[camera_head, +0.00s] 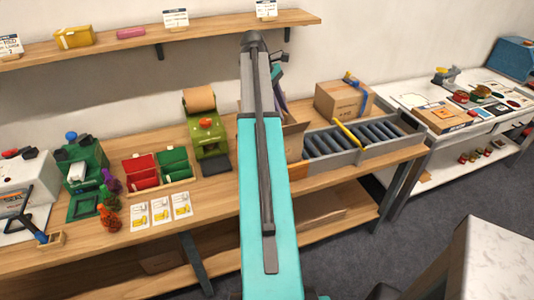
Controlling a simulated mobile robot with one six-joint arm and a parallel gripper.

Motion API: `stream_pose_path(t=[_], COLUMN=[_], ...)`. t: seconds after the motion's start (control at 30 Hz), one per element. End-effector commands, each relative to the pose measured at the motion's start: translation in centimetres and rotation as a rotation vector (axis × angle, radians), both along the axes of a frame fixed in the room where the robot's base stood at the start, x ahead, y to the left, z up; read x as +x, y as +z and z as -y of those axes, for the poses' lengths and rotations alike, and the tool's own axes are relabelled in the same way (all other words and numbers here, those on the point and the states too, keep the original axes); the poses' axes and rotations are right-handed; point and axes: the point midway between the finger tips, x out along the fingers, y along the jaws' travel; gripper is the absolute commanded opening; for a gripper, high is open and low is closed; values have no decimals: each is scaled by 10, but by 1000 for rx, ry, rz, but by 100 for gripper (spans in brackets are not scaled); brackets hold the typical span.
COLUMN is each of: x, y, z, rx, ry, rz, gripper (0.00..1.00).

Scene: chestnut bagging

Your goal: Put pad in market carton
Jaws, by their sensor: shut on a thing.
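My gripper (280,72) is at the far end of my raised arm, mostly hidden behind the arm link. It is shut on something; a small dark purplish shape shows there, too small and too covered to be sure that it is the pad. An open brown carton (295,141) stands on the bench below it, mostly hidden behind my arm; only its right side and flap show. It appears to be the market carton. The gripper looks above this carton, but its exact distance cannot be told. The inside of the carton is hidden.
A grey roller conveyor (345,158) with a yellow bar lies right of the open carton. A closed carton (338,100) with a blue tape tool stands behind it. A green machine (207,135) and red and green bins (141,172) stand left. A shelf (210,36) runs above.

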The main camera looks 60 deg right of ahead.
Motion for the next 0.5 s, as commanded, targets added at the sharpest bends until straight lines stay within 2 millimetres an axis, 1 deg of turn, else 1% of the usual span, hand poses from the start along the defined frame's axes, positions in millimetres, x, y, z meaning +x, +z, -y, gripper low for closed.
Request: stream_pose_path(t=[0.03,0.13,0.5], x=[-4,-8,-8], y=[1,2,0], z=[3,5,5], rx=[0,0,0], ry=[-6,-11,-10], rz=[1,0,0], gripper=[3,3,3])
